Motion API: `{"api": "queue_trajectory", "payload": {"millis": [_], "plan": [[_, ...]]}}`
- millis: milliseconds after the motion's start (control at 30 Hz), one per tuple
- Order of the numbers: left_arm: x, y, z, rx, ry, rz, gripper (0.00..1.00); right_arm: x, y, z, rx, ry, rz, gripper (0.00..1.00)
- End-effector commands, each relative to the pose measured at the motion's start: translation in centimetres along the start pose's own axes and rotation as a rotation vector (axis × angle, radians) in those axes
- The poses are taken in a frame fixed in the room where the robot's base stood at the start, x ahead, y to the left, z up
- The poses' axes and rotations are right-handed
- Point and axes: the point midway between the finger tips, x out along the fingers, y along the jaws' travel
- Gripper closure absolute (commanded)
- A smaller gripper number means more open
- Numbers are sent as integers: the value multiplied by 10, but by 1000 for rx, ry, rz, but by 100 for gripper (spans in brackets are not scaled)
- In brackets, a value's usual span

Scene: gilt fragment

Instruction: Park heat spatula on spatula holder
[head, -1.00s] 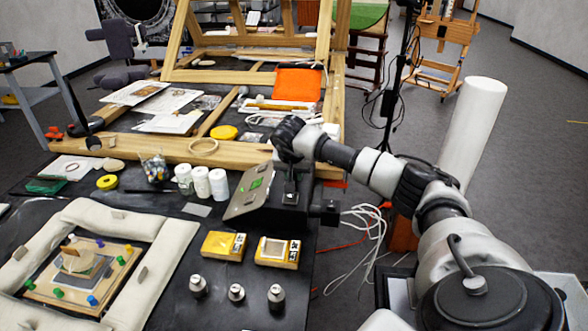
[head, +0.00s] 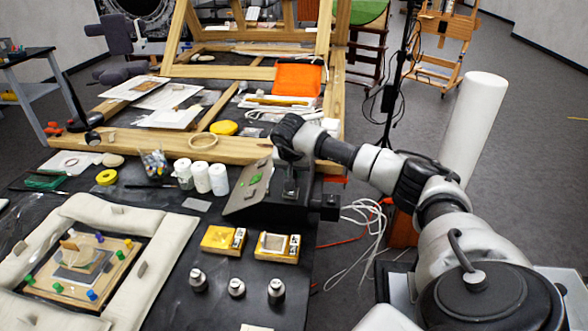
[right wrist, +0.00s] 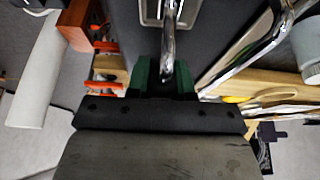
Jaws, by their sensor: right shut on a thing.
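My right gripper (head: 290,187) points down beside the dark control box with a tilted panel (head: 247,194) and green display. In the right wrist view, its green fingertips (right wrist: 167,82) are shut around a shiny metal rod, which I take to be the heat spatula (right wrist: 169,42). The rod runs up the picture to a metal frame plate (right wrist: 152,10). A bent chrome wire (right wrist: 262,45) beside it looks like part of the spatula holder; I cannot tell whether they touch. The head view is too coarse to separate spatula from holder. My left gripper is not in view.
White bottles (head: 201,178) stand left of the box. Yellow-framed blocks (head: 222,240) and metal weights (head: 237,288) stand in front. A padded frame (head: 168,250) surrounds the gilt piece at left. Cables (head: 362,225) hang past the table's right edge.

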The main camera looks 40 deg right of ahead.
Motion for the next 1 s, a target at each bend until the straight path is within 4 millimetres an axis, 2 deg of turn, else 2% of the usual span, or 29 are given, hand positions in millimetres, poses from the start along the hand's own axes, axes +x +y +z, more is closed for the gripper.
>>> {"api": "queue_trajectory", "payload": {"millis": [167,200,233,700,733,900,1000], "plan": [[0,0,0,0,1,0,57,0,0,0,1,1,0,100],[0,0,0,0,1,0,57,0,0,0,1,1,0,75],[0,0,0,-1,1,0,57,0,0,0,1,1,0,71],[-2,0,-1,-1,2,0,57,0,0,0,1,1,-1,70],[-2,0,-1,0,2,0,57,0,0,0,1,1,-1,68],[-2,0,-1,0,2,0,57,0,0,0,1,0,0,42],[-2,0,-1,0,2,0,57,0,0,0,1,0,0,40]]}}
